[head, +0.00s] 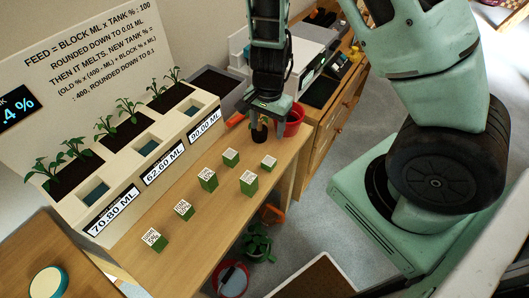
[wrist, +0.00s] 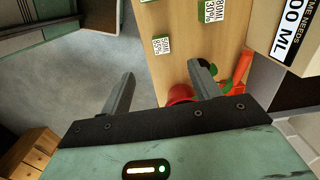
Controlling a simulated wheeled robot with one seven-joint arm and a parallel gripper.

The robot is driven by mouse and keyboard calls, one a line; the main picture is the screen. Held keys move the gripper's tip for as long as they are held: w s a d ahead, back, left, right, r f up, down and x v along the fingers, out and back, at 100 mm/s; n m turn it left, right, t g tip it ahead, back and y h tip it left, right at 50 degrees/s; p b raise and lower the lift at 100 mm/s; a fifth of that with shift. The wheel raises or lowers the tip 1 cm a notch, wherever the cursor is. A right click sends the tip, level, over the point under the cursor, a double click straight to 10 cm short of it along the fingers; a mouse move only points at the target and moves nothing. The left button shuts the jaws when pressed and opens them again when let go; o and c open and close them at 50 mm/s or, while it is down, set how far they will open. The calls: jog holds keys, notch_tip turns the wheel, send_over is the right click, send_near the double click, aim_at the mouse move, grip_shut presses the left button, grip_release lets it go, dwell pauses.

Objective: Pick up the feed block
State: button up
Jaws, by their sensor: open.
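Several green feed blocks with white labelled tops stand apart on the wooden bench (head: 215,228). In the head view they include a front-left block (head: 153,241), a middle block (head: 208,181), a back block (head: 231,158) and a right block (head: 268,163). The labels are too small there to tell which is meant. My gripper (head: 267,108) is over the bench's far end, beyond the blocks. In the wrist view my gripper (wrist: 162,88) is open with nothing held. That view shows a block marked 50 ML 85% (wrist: 161,45) and one marked 80 ML 30% (wrist: 211,11), both beyond the fingertips.
A white planter (head: 148,150) with seedlings and ML labels lines the bench's left side. A small dark pot (head: 259,133) stands below my gripper, near a red pot (head: 293,120) and an orange-handled tool (head: 235,120). A wooden cabinet (head: 335,115) stands behind. Floor lies right.

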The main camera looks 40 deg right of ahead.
jog(key=d+f, duration=0.1)
jog(key=f, duration=0.1)
jog(key=b, duration=0.4)
send_over(269, 166)
jog(key=shift+m, duration=0.3)
notch_tip(269, 166, down, 10)
jog(key=shift+s+a+f, duration=0.1)
jog(key=shift+s+f, duration=0.05)
jog(key=shift+f, duration=2.8)
jog(key=shift+w, duration=0.2)
jog(key=c, duration=1.1)
